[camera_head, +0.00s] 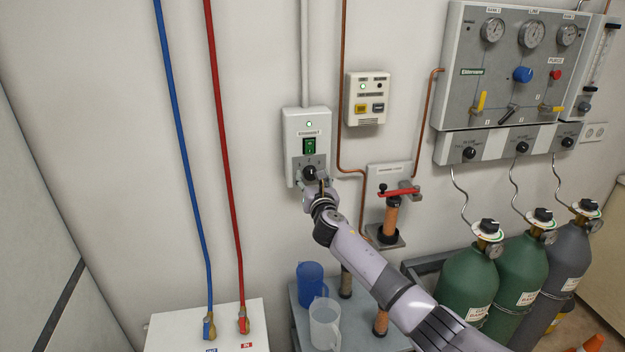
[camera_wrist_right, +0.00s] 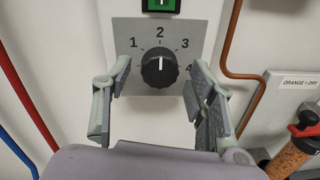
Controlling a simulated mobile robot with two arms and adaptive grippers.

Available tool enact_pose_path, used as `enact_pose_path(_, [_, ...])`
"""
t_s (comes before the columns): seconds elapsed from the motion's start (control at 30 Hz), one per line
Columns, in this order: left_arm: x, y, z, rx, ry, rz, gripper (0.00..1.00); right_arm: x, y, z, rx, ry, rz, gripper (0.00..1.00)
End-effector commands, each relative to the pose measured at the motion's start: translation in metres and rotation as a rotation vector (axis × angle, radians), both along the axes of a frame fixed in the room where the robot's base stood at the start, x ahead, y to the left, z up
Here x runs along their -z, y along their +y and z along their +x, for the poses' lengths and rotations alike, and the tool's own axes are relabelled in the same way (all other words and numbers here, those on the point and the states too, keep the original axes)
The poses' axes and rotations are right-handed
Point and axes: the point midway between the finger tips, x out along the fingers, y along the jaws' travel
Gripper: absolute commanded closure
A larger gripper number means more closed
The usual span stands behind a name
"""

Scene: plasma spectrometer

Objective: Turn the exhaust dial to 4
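The exhaust dial (camera_wrist_right: 159,69) is a round black knob on a grey plate marked 1, 2, 3 and 4. Its white pointer line stands upright, toward the 2. In the head view the dial (camera_head: 309,172) sits low on the white exhaust box (camera_head: 291,146), below a green switch (camera_head: 309,146). My right gripper (camera_wrist_right: 158,82) is open, with one finger on each side of the dial and a gap to it on both sides. The right finger partly covers the 4. In the head view my right gripper (camera_head: 318,188) is just below the dial. My left gripper is out of view.
A copper pipe (camera_head: 340,100) runs close to the box's right side. A red-handled valve (camera_head: 399,192) stands right of my gripper. Blue (camera_head: 312,281) and clear (camera_head: 325,325) jugs stand below. The wall left of the box is clear up to the red hose (camera_head: 219,110).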

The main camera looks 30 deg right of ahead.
Motion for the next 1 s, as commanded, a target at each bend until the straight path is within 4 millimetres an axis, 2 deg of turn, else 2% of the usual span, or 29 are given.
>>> enact_pose_path(0.07, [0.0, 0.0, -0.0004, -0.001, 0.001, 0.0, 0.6, 0.0, -0.0001, -0.0001, 0.0, 0.0, 0.0, 0.55])
enact_pose_path(0.67, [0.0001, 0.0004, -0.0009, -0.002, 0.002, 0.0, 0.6, 0.0002, -0.0002, -0.0003, 0.0, 0.0, 0.0, 0.95])
enact_pose_path(1.0, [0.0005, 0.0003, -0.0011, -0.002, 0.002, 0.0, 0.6, 0.0002, -0.0001, -0.0002, 0.0, -0.012, 0.05, 0.95])
